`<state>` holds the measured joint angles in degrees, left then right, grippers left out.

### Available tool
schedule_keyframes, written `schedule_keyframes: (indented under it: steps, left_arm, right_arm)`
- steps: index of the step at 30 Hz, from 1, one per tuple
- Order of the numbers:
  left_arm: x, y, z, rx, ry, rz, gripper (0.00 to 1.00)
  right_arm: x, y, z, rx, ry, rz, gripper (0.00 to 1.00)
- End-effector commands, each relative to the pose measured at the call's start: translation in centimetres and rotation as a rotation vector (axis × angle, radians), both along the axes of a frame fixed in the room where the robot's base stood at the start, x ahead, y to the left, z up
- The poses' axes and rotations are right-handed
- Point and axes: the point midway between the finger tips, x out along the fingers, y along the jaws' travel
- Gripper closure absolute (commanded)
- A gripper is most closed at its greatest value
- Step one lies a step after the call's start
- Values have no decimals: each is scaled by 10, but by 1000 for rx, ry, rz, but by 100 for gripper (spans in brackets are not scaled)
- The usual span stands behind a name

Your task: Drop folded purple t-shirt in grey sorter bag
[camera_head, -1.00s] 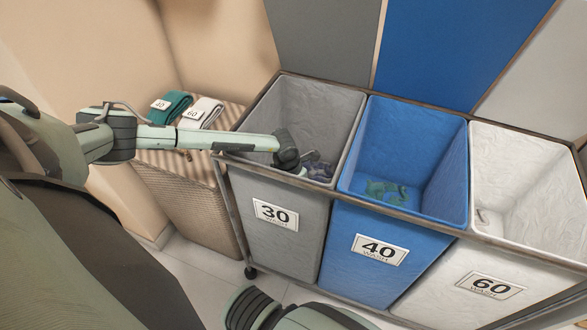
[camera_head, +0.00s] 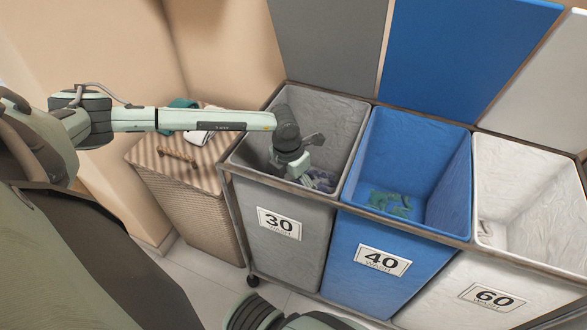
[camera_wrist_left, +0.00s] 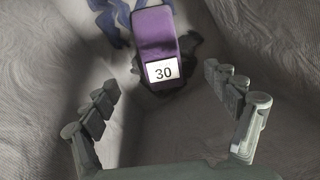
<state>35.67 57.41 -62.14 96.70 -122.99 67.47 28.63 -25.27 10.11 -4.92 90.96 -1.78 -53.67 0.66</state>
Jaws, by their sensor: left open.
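The folded purple t-shirt (camera_wrist_left: 155,36) with a white "30" tag lies low inside the grey sorter bag, on top of darker blue and black cloth, in the left wrist view. In the head view, purple cloth (camera_head: 322,181) shows at the bottom of the grey bag (camera_head: 345,125), partly hidden by my gripper. My left gripper (camera_head: 308,156) reaches down inside the grey bag. In the left wrist view its fingers (camera_wrist_left: 160,80) are spread apart with nothing between them, and the shirt lies beyond the tips.
A blue bag (camera_head: 420,140) marked 40, with green cloth in it, and a white bag (camera_head: 530,180) marked 60 stand to the right in the same frame. A wicker hamper (camera_head: 185,195) stands left, with folded cloths (camera_head: 198,136) partly behind my arm.

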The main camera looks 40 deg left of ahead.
Motion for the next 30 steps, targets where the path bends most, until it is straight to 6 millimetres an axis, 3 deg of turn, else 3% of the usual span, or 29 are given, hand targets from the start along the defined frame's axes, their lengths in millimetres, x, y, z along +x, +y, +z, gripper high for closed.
schedule_keyframes:
  steps: [3, 9, 30]
  left_arm:
    - [-2, 1, 19, 1, -2, 0, 13]
    - [-4, 1, 33, 1, 0, 0, 13]
    - [-4, 1, 28, 0, 1, 1, 13]
  right_arm:
    - [2, 1, 2, 2, -2, -3, 60]
    - [3, 2, 5, 5, -3, -6, 60]
    - [3, 2, 6, 5, -5, -6, 60]
